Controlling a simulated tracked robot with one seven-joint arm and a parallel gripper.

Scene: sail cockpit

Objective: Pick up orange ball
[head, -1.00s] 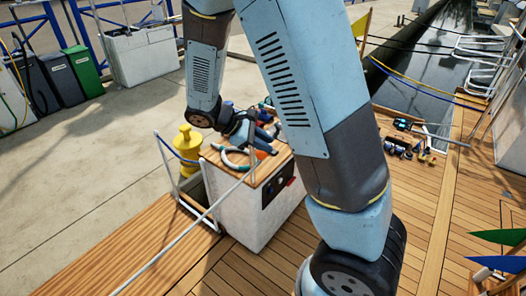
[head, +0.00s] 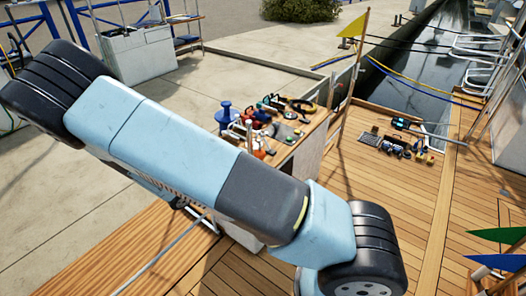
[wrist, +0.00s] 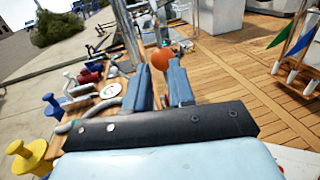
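The orange ball (wrist: 163,59) shows in the wrist view, just beyond my fingertips and in line with the gap between them. My gripper (wrist: 157,73) is open, with its two blue fingers apart and nothing held between them. The ball looks apart from the fingers, but how far off it is I cannot tell. I cannot make out the ball for certain in the head view, and my gripper does not show there.
A wooden-topped bench (head: 292,147) holds several tools. A yellow flag (head: 351,32) stands behind the bench. Open deck planks (head: 390,215) lie to the right.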

